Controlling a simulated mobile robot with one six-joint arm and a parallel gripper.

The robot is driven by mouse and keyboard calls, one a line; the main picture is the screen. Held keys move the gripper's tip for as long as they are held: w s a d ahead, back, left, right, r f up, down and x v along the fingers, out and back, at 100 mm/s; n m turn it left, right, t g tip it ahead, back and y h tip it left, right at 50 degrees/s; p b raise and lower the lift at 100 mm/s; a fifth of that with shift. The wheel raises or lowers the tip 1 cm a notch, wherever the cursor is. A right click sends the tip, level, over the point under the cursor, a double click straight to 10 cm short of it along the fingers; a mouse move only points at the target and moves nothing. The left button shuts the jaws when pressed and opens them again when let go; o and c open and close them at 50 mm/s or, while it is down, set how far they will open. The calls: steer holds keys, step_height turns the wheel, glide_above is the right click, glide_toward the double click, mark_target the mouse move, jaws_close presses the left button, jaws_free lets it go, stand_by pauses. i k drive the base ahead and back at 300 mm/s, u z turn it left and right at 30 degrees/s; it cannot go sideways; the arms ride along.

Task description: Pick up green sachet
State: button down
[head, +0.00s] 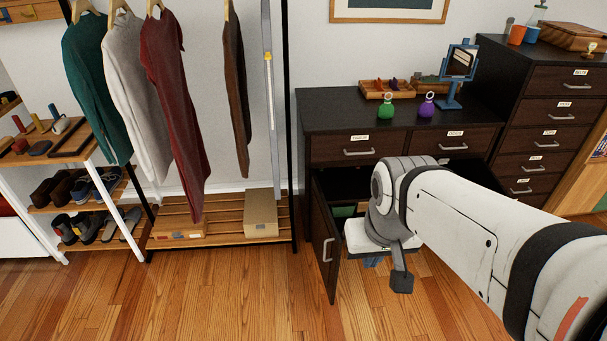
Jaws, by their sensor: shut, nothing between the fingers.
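A small green sachet (387,109), rounded with a narrow pale top, stands upright on the dark dresser top (330,115), near its front edge. A similar purple one (427,107) stands to its right. My gripper (400,279) is low in front of the dresser's open cabinet, well below the green sachet and apart from it. It is shut and empty. My wrist and arm hide part of it and much of the cabinet opening.
The cabinet door (323,240) stands open left of my wrist. Something green (343,210) inside is mostly hidden. A wooden tray (388,90) and a blue mirror stand (456,80) are behind the sachets. The dresser top's left part is clear. A clothes rack with a box (261,213) stands left.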

mark_target(386, 111)
steer(key=z, duration=0.05)
steer(key=i, duration=1)
steer(key=u, duration=0.05)
